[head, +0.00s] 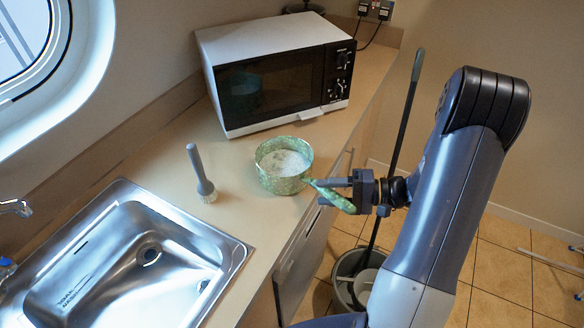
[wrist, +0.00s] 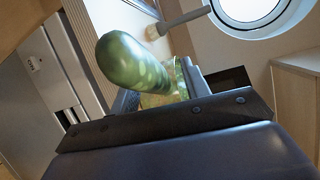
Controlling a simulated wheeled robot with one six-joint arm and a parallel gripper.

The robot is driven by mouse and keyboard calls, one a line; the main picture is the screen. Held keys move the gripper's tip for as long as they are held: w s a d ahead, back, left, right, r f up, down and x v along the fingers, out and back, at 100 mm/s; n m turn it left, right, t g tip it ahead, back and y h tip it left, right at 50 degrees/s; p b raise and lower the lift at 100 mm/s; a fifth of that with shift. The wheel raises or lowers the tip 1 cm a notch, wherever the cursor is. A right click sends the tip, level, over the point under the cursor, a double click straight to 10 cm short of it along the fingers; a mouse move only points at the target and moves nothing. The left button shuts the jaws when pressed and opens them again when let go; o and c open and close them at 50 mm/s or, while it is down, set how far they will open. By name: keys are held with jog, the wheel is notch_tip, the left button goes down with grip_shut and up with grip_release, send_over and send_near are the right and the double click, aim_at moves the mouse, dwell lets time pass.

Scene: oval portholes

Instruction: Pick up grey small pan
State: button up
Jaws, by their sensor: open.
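The small pan (head: 284,167) stands upright on the counter in front of the microwave. It looks mottled green rather than grey, with a pale speckled inside. Its green handle (head: 333,197) points right, out past the counter edge. My gripper (head: 324,187) is at the handle, with its fingers pointing left toward the pan body. In the wrist view the rounded handle end (wrist: 135,65) looms large between the two open fingers (wrist: 160,85). I cannot tell whether either finger touches it. The pan body is mostly hidden there behind the handle and gripper.
A white microwave (head: 275,75) stands behind the pan. A grey-handled brush (head: 201,175) stands to its left, beside the steel sink (head: 130,260). A bucket (head: 355,275) with a long upright pole (head: 405,110) stands on the floor near my arm.

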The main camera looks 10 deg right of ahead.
jog(key=shift+w+a+f, duration=0.1)
jog(key=shift+w+a, duration=0.05)
jog(key=shift+a, duration=0.35)
jog(key=shift+c, duration=0.6)
grip_shut()
dwell(0.5)
